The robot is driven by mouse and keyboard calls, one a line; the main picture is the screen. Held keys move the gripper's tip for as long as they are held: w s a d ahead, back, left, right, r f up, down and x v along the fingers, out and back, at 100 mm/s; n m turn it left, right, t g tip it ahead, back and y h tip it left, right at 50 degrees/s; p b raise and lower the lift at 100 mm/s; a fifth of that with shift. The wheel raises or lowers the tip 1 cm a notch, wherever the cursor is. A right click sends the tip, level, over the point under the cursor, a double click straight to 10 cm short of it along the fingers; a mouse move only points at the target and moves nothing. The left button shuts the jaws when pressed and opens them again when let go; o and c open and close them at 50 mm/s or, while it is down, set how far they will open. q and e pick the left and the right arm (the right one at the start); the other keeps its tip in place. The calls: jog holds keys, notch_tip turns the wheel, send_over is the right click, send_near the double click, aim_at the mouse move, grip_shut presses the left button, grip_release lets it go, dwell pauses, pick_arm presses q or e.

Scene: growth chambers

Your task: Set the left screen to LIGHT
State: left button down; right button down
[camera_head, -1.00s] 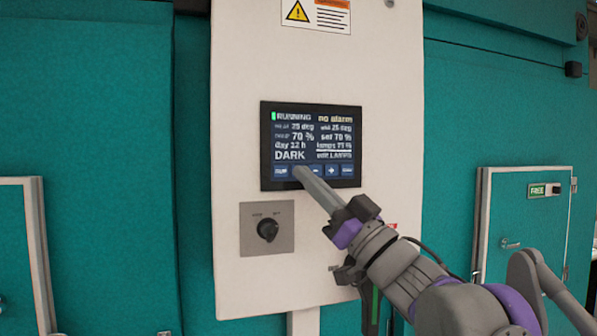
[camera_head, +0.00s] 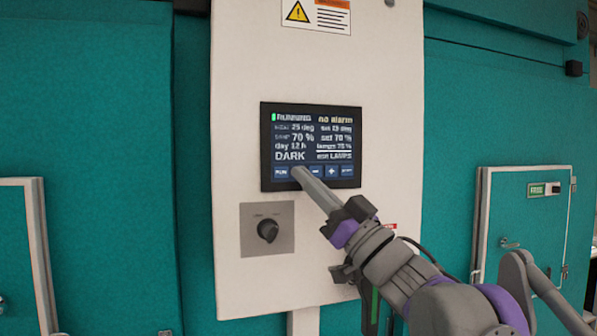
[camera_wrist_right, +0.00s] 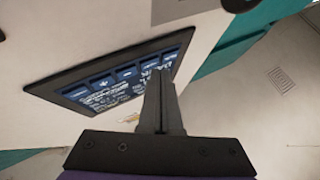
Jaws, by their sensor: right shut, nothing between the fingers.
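The screen (camera_head: 311,146) is a dark panel on a white cabinet front. It reads RUNNING, no alarm, DARK in large letters at the lower left, and what looks like edit LAMPS at the lower right. A row of blue buttons runs along its bottom edge. My right gripper (camera_head: 299,172) is shut and empty, its tip over the second button from the left; I cannot tell whether it touches. In the right wrist view the shut fingers (camera_wrist_right: 157,78) reach over the tilted screen (camera_wrist_right: 100,90) and its buttons. My left gripper is not in view.
A black knob (camera_head: 267,230) on a grey plate sits below the screen. A warning label (camera_head: 316,14) is above. Teal chamber walls flank the white cabinet (camera_head: 240,100), with a door marked FREE (camera_head: 525,220) at the right.

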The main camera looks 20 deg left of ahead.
jog(key=shift+w+a, duration=0.15)
jog(key=shift+w, duration=0.15)
dwell(0.5)
jog(key=shift+s, duration=0.1)
jog(key=shift+s+d, duration=0.4)
jog(key=shift+s, duration=0.15)
jog(key=shift+s+d, duration=0.7)
jog(key=shift+s, duration=0.35)
jog(key=shift+s+d, duration=0.7)
jog(key=shift+s, duration=0.3)
dwell(2.1)
